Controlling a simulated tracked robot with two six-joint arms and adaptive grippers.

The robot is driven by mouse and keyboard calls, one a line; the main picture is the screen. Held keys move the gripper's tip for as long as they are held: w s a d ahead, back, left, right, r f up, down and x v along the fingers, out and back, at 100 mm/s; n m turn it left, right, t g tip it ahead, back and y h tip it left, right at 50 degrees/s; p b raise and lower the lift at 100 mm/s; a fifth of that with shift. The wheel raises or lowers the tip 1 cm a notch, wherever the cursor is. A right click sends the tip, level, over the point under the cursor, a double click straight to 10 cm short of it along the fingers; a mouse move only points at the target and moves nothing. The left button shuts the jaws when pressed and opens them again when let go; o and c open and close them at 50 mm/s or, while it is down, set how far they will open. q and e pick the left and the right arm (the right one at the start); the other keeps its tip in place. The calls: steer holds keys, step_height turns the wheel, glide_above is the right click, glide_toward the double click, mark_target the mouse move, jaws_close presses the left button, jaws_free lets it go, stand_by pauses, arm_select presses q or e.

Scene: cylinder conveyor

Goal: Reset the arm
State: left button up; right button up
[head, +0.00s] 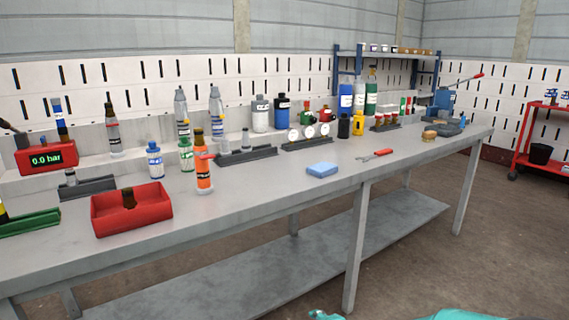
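Neither of my grippers shows in the head view, so I cannot see their fingers or whether they hold anything. The grey metal workbench (262,205) runs from the lower left to the back right. On its near left part is a red open bin (132,222) with a small dark-topped object inside. An orange bottle (204,178) stands upright to the right of the bin. A blue block (322,170) lies near the front edge at the middle.
A pressure display (46,158) reads 0.0 bar at the left. Bottles, gauges and dark racks (246,155) line the back. A red-handled wrench (376,155) lies on the right half. A red cart (541,140) stands at far right. Floor (420,255) before the bench looks clear.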

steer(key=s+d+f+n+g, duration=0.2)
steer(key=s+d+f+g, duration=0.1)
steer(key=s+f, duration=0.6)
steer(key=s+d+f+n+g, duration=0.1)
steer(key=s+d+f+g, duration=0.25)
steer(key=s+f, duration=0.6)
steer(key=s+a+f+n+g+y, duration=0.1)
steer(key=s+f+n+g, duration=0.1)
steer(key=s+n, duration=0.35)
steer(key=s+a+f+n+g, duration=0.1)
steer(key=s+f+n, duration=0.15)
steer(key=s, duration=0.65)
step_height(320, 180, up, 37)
steer(key=p, duration=3.7)
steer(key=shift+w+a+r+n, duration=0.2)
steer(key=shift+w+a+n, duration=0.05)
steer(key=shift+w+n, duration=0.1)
